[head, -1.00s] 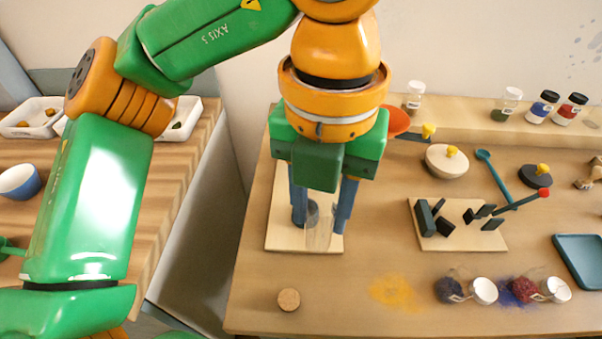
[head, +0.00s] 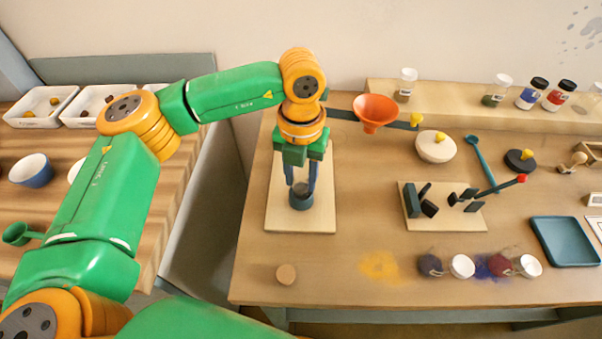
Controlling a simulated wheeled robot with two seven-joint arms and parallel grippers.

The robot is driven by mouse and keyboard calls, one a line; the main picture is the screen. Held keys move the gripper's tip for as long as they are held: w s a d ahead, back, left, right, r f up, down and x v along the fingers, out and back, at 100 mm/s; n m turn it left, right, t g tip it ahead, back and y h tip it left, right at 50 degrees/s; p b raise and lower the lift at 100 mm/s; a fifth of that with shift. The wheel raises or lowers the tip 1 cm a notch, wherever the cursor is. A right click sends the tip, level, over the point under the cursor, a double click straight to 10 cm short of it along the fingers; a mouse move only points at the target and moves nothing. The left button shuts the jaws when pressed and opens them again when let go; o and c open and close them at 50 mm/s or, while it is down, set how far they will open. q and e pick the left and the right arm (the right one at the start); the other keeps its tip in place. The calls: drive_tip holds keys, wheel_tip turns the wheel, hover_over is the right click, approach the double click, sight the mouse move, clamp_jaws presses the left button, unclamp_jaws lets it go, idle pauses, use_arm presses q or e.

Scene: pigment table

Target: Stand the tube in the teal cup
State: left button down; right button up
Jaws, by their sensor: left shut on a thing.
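The teal cup (head: 301,201) stands on a pale wooden board (head: 316,218) near the left end of the table. My left gripper (head: 302,187) points straight down above the cup and is shut on the clear tube (head: 300,178). The tube is faint and upright between the fingers. Its lower end is over or inside the cup's mouth; I cannot tell how deep it goes. My right gripper is not in view.
An orange funnel (head: 375,109) on an arm is just right of my left wrist. A wooden stand with dark clips (head: 445,204), pigment jars (head: 430,264) and a teal tray (head: 565,241) lie to the right. A round cork-like piece (head: 286,274) lies in front.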

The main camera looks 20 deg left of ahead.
use_arm(q)
drive_tip(key=shift+f, duration=0.2)
drive_tip(key=shift+c, duration=2.4)
unclamp_jaws()
drive_tip(key=shift+r, duration=0.1)
drive_tip(key=shift+r, duration=0.1)
wheel_tip(320, 180, up, 12)
